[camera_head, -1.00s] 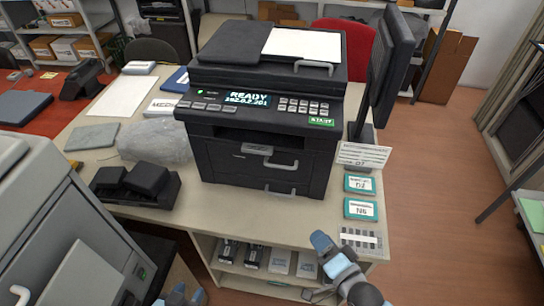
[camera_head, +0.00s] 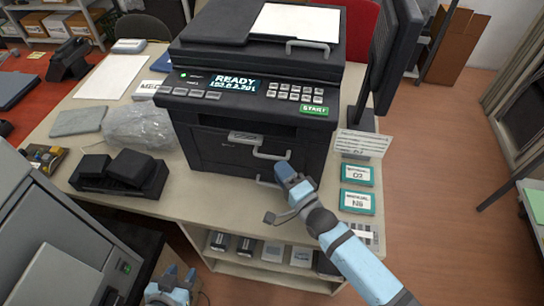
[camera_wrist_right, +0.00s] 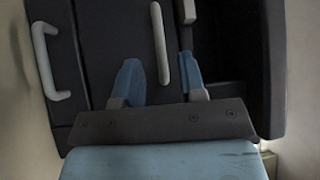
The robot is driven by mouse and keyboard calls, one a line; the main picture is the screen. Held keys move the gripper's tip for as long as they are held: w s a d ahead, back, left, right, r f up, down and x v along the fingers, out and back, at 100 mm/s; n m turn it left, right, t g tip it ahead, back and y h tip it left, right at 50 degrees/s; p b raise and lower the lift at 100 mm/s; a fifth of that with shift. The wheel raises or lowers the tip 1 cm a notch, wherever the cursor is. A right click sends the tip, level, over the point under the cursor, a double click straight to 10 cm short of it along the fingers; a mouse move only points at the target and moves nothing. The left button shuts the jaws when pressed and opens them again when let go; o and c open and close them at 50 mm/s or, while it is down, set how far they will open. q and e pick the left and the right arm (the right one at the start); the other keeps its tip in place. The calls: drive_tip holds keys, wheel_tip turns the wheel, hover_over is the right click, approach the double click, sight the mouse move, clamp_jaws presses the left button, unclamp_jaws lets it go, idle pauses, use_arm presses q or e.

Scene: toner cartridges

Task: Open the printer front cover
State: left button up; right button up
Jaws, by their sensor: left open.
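The black printer (camera_head: 215,150) stands on the desk with its front cover (camera_head: 210,147) closed. A grey handle (camera_head: 272,153) sits on the front cover, with a second grey handle (camera_head: 264,181) lower down. My right gripper (camera_head: 287,172) is in front of the printer's face, close to these handles and partly hiding the lower one. In the right wrist view, the open fingers (camera_wrist_right: 158,65) lie on either side of the cover handle (camera_wrist_right: 158,30), with gaps visible; contact cannot be told. The lower handle (camera_wrist_right: 47,60) is at left there. My left gripper (camera_head: 172,286) is open and empty at the bottom edge.
A black monitor (camera_head: 398,45) and a card stand (camera_head: 361,145) are right of the printer, with two teal-edged boxes (camera_head: 357,174) below. A black tray (camera_head: 120,177) and a clear plastic bag (camera_head: 148,127) lie left. A shelf with cartridges (camera_head: 246,247) is under the desk.

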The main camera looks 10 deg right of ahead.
drive_tip(key=x, duration=0.5)
clamp_jaws()
